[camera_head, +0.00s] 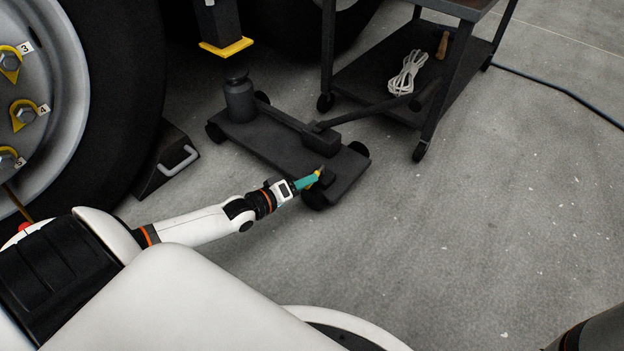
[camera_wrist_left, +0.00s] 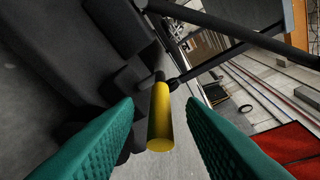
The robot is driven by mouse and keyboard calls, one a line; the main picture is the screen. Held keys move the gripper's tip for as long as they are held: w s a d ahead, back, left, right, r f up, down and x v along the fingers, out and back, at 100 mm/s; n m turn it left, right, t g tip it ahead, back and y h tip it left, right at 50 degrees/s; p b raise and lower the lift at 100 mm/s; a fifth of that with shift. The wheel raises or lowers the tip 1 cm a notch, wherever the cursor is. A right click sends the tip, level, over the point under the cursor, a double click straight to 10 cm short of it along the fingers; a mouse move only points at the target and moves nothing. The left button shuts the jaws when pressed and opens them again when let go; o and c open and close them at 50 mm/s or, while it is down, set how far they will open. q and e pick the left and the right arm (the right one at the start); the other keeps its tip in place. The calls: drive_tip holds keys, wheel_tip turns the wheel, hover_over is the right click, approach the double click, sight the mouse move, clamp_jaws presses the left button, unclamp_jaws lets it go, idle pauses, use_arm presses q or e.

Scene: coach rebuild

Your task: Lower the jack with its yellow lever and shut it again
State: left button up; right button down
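The dark trolley jack (camera_head: 285,145) stands on the concrete floor, its upright cylinder (camera_head: 240,100) below a yellow-edged block (camera_head: 227,47) with a gap between them. The yellow lever (camera_wrist_left: 160,118) sits between the two teal fingers of my left gripper (camera_wrist_left: 162,135) in the left wrist view, with clear space on both sides. In the head view the left gripper (camera_head: 309,181) is at the jack's near end and hides most of the lever. The left gripper is open and apart from the lever. My right gripper is not in view.
A large wheel (camera_head: 125,75) with numbered yellow nut markers stands at left, with a black chock (camera_head: 168,165) against it. A dark cart (camera_head: 375,75) carrying a coiled white rope (camera_head: 408,72) stands behind the jack.

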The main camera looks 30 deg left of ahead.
use_arm(q)
drive_tip(key=shift+b+x, duration=0.55)
drive_tip(key=shift+x, duration=0.85)
drive_tip(key=shift+c, duration=0.6)
clamp_jaws()
